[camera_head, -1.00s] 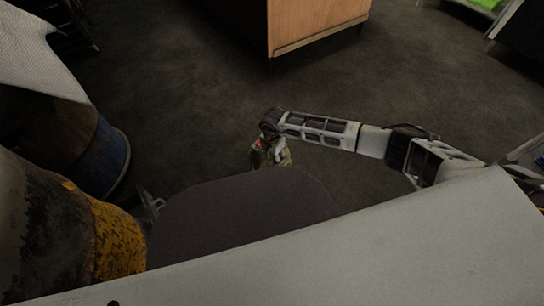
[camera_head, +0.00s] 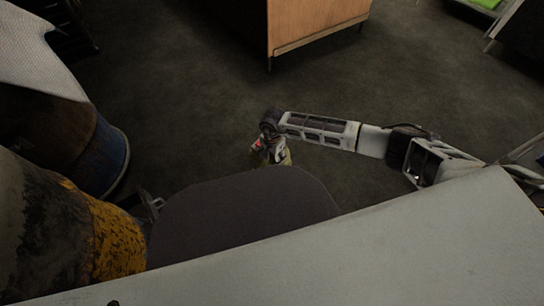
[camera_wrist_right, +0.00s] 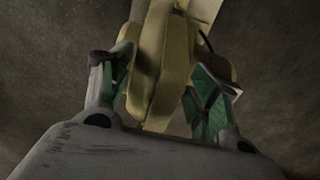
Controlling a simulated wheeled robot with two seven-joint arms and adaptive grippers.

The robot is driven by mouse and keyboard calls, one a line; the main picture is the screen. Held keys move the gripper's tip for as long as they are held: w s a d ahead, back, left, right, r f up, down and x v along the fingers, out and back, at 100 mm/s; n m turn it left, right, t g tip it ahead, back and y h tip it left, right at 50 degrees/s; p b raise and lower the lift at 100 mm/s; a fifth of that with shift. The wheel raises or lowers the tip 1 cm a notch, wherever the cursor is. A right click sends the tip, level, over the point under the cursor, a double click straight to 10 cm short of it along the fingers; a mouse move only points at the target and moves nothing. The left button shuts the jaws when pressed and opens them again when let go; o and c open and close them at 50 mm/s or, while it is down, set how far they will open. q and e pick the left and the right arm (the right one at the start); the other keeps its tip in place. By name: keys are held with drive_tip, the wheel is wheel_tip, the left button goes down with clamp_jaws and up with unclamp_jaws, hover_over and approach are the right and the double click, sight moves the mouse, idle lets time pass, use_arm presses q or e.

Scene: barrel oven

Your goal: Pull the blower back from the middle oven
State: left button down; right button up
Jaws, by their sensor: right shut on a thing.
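A yellowish, elongated body, which looks like the blower (camera_wrist_right: 165,55), lies between the green-padded fingers of my right gripper (camera_wrist_right: 165,98) in the right wrist view. The fingers are shut on it. In the head view, my right gripper (camera_head: 268,153) is just beyond the dark rounded panel, with a small yellowish part of the blower (camera_head: 286,158) beside it. Most of the blower is hidden there. Two barrel ovens stand at the left, one with a yellow band (camera_head: 117,240) and one with a blue band (camera_head: 110,160). I cannot tell which is the middle one. My left gripper cannot be made out.
A small grey metal part (camera_head: 150,205) sits beside the yellow-banded barrel. A wooden cabinet (camera_head: 318,22) stands at the top. The dark floor (camera_head: 190,90) between barrels and cabinet is clear. A pale grey surface (camera_head: 330,260) fills the bottom right.

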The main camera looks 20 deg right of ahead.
drive_tip(key=shift+w+a+r, duration=0.15)
drive_tip(key=shift+w+r, duration=0.1)
drive_tip(key=shift+w, duration=0.05)
drive_tip(key=shift+f, duration=0.15)
drive_tip(key=o, duration=1.5)
drive_tip(key=shift+s, duration=0.1)
drive_tip(key=shift+s+f, duration=0.1)
drive_tip(key=shift+f, duration=0.1)
